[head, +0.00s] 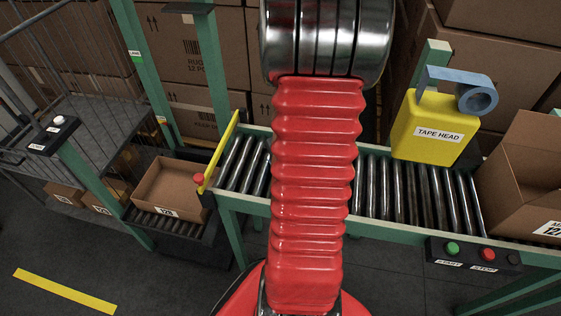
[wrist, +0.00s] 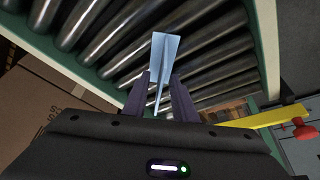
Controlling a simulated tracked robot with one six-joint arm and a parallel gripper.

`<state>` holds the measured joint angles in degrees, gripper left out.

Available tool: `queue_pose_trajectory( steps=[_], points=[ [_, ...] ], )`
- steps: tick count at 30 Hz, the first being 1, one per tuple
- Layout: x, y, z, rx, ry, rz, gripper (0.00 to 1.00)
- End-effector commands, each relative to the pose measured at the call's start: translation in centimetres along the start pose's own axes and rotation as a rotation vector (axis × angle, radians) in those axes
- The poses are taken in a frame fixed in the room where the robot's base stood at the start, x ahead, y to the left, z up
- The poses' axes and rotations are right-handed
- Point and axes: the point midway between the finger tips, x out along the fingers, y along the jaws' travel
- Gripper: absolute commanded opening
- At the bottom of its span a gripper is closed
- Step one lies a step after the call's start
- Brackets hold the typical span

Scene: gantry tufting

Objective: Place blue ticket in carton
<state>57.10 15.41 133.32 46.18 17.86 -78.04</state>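The light blue ticket (wrist: 165,55) is a thin, bent sheet in the wrist view. It stands up between the two dark fingers of my gripper (wrist: 161,82), which are closed in on its lower part. The rollers lie behind it. In the head view my red arm hides the ticket and the gripper. An open brown carton (head: 170,188) with a label reading 128 stands at the left on low rollers. Another open carton (head: 525,165), labelled 127, sits at the right end of the conveyor. No ticket shows in the visible part of either.
The roller conveyor (head: 405,195) runs across behind my arm. A yellow tape head (head: 434,125) stands over it, with green and red buttons (head: 470,252) below. A yellow bar (head: 220,150) rises at its left end. Stacked boxes fill the back; a mesh cage (head: 90,85) stands left.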

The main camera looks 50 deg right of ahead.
Motion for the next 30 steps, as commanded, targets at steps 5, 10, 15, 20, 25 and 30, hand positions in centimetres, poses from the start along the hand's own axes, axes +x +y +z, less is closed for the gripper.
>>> queue_pose_trajectory(
  steps=[5, 10, 15, 20, 25, 30],
  points=[
    [0.03, -0.01, 0.00, 0.000, 0.000, 0.000, 0.25],
    [0.02, -0.02, 0.00, 0.000, 0.000, 0.000, 0.25],
    [0.02, -0.03, 0.00, 0.000, 0.000, -0.001, 0.25],
    [0.02, -0.04, 0.01, 0.000, 0.000, -0.001, 0.14],
    [0.02, -0.04, 0.00, -0.001, 0.000, -0.001, 0.03],
    [0.02, -0.05, 0.00, -0.001, 0.000, -0.001, 0.00]
  ],
)
